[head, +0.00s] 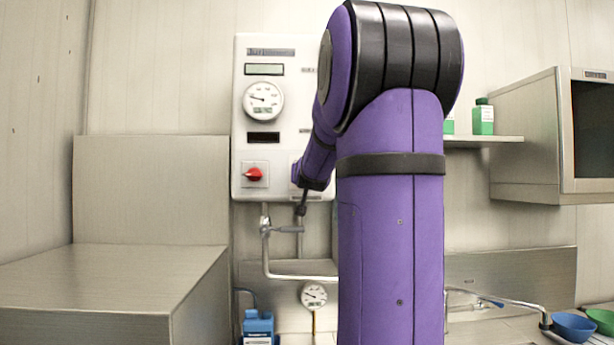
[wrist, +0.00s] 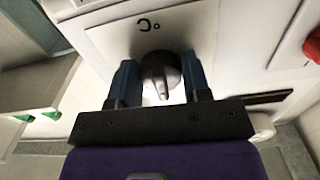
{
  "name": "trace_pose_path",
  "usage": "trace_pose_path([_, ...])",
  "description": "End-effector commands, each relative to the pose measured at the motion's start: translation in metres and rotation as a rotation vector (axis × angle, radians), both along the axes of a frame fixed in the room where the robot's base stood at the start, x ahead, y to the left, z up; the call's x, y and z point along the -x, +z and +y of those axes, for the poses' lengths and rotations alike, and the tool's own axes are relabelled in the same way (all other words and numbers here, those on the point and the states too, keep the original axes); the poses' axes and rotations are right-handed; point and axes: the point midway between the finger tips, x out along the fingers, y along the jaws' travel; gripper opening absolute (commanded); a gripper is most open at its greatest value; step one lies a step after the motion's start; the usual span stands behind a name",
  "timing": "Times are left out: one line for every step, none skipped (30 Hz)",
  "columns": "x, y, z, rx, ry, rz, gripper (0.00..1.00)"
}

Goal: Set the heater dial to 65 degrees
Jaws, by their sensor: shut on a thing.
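The heater dial (wrist: 158,70) is a dark round knob on a white panel, with a pale pointer mark on its lower edge in the wrist view. A "°C" sign, turned over, shows above it. My gripper (wrist: 161,82) has one blue-grey finger on each side of the dial and is shut on it. The scale numbers around the dial cannot be read. In the head view the control panel (head: 240,140) hangs on the wall, and my purple arm hides the dial and most of my gripper.
A red rotary switch (head: 254,174) sits left of my wrist on the panel, with a round gauge (head: 263,99) above it. Pipes (head: 266,250) and a second gauge (head: 314,295) are below. A metal block (head: 110,290) stands at left; a shelf (head: 485,140) is at right.

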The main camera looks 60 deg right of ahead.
Motion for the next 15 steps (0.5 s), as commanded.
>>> trace_pose_path([0.0,-0.0004,0.0001,0.007,0.0,0.01,0.2])
trace_pose_path([0.0001,-0.0004,0.0,0.011,0.0,0.015,0.2])
trace_pose_path([0.0001,-0.0004,-0.0001,0.017,0.0,0.022,0.2])
trace_pose_path([0.0003,-0.0005,-0.0002,0.019,0.0,0.026,0.2])
trace_pose_path([0.0003,-0.0005,-0.0002,0.022,0.0,0.029,0.2])
trace_pose_path([0.0004,-0.0005,-0.0003,0.024,0.0,0.032,0.2])
trace_pose_path([0.0004,-0.0005,-0.0003,0.025,0.0,0.033,0.2])
trace_pose_path([0.0004,-0.0005,-0.0003,0.027,0.0,0.035,0.2])
trace_pose_path([0.0005,-0.0004,-0.0003,0.028,0.0,0.037,0.2])
trace_pose_path([0.0005,-0.0005,-0.0004,0.028,0.0,0.037,0.2])
trace_pose_path([0.0005,-0.0005,-0.0004,0.029,0.0,0.037,0.2])
trace_pose_path([0.0005,-0.0005,-0.0004,0.029,0.0,0.037,0.2])
trace_pose_path([0.0005,-0.0005,-0.0004,0.028,0.0,0.037,0.2])
trace_pose_path([0.0005,-0.0005,-0.0004,0.028,0.0,0.037,0.2])
trace_pose_path([0.0004,-0.0005,-0.0003,0.028,0.0,0.037,0.2])
